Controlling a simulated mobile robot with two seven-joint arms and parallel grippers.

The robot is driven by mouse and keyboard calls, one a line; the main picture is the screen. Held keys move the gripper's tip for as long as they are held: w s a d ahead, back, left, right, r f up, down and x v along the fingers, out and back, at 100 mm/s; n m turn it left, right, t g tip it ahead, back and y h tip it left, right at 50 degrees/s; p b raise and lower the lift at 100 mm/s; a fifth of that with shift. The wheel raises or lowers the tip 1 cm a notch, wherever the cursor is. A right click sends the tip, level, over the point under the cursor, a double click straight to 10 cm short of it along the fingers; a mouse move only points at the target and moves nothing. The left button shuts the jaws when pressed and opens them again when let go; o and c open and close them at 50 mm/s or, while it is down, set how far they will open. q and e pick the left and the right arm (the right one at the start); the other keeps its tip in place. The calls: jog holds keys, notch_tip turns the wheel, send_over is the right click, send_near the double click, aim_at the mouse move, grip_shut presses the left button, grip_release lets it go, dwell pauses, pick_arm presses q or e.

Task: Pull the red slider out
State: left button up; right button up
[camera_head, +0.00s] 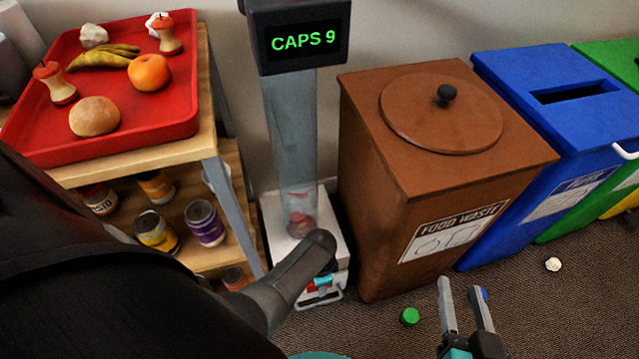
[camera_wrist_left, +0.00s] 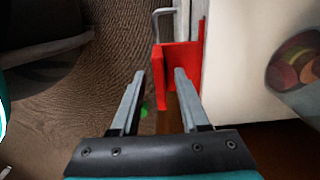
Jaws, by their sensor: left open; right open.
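The red slider (camera_wrist_left: 180,60) sticks out beside the white base in the left wrist view. My left gripper (camera_wrist_left: 158,85) is open, with its fingertips close to the slider's near end, one to each side of it; I cannot tell whether they touch it. In the head view my left arm hides most of this spot. The slider belongs to the cap dispenser, a clear tube (camera_head: 291,130) on a white base (camera_head: 272,222), with a "CAPS 9" display (camera_head: 303,41). Caps (camera_wrist_left: 295,65) show through the tube. My right gripper (camera_head: 463,289) is open and empty at lower right.
A brown food waste bin (camera_head: 375,190) stands right of the dispenser, with a blue bin (camera_head: 490,210) beyond. A shelf with a red tray (camera_head: 150,135) stands left.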

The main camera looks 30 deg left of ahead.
pick_arm(q)
jog(key=shift+c, duration=0.3)
grip_shut()
dwell(1.0)
